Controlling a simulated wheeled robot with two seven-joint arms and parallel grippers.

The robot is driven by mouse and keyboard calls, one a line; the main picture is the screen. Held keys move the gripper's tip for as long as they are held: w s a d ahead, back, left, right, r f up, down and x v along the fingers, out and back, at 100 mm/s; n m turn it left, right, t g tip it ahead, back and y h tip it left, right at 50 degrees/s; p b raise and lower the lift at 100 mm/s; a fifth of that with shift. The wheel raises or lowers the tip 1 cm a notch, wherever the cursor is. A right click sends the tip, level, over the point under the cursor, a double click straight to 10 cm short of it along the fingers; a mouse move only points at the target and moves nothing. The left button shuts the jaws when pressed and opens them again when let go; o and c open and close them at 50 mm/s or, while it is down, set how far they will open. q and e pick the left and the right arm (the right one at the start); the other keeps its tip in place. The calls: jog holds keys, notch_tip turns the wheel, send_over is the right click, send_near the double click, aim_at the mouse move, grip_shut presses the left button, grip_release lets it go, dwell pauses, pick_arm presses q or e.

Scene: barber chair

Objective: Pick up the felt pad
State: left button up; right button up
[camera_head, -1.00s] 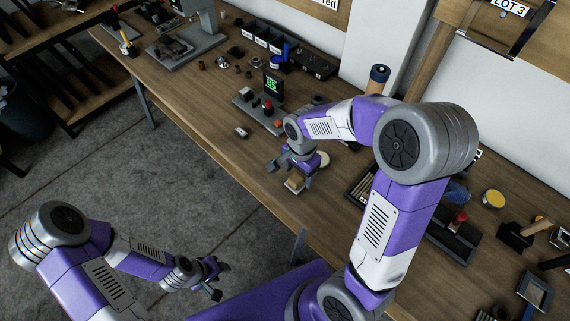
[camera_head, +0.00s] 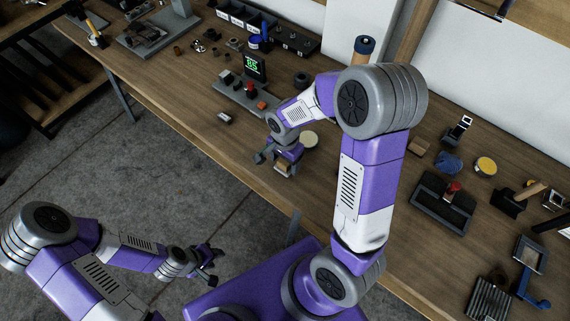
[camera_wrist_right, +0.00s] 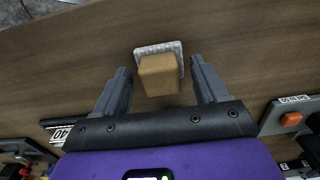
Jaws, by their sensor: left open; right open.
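The likely felt pad, a tan block with a pale grey textured square against it, shows in the right wrist view (camera_wrist_right: 159,75). I cannot tell how the two parts join. In the head view only a small tan piece (camera_head: 283,169) shows by my right gripper (camera_head: 277,163). My right gripper is open. In the wrist view its fingers (camera_wrist_right: 160,82) stand on both sides of the block, with a gap at each side. My left gripper (camera_head: 206,263) is open and empty, away from the table over the floor.
A round cream disc (camera_head: 309,139) lies just beyond the right gripper. A device with a green display (camera_head: 256,65) and red knob stands behind. A dark tray with a red knob (camera_head: 444,205) is right of my arm. The table's front edge is close to the block.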

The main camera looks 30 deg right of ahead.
jog(key=c, duration=1.1)
jog(key=shift+o, duration=0.2)
notch_tip(320, 180, up, 10)
jog(key=p, duration=0.3)
